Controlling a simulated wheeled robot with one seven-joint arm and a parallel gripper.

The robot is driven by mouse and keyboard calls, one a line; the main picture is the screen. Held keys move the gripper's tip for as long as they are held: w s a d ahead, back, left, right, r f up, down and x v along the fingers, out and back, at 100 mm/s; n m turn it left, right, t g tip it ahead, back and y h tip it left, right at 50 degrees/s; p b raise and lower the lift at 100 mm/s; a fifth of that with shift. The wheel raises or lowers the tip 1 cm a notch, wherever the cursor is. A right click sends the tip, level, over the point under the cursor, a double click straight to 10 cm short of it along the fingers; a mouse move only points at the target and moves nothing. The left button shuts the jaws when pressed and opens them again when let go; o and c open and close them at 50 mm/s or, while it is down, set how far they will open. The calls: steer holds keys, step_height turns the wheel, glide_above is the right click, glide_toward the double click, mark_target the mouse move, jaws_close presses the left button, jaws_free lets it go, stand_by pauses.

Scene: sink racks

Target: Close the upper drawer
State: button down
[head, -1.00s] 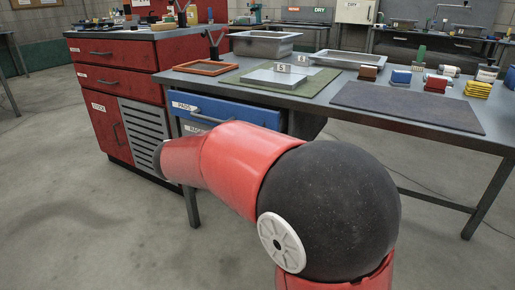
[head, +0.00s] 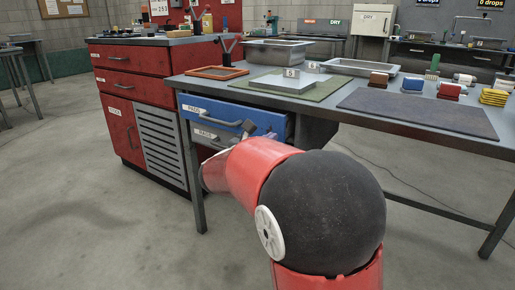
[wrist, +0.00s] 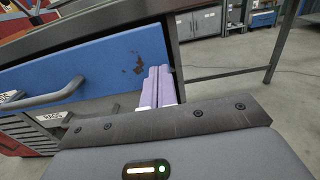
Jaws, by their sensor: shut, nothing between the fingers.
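The upper drawer (head: 262,119) has a blue front, a PADS label and a grey bar handle (head: 220,122), and sits under the left part of the grey table. Its blue front (wrist: 105,58) fills the left of the wrist view, with a dark stain near its right end and its handle (wrist: 50,95) at left. It seems to stand out a little; how far is unclear. My gripper (wrist: 159,72) is shut and empty, its pale fingers side by side before the right part of that front. I cannot tell whether they touch it.
A lower drawer labelled RAGS (head: 205,134) is just below. A red cabinet (head: 135,85) stands at left. The table (head: 330,92) holds trays, a dark mat (head: 415,112) and several small blocks. A table leg (head: 195,180) stands left of my arm. The floor in front is clear.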

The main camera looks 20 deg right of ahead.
mark_target(280, 130)
steer(key=shift+x, duration=1.3)
steer(key=x, duration=0.4)
steer(key=shift+w+d, duration=0.1)
steer(key=shift+d, duration=0.15)
steer(key=shift+d+r, duration=0.1)
steer(key=shift+r, duration=0.1)
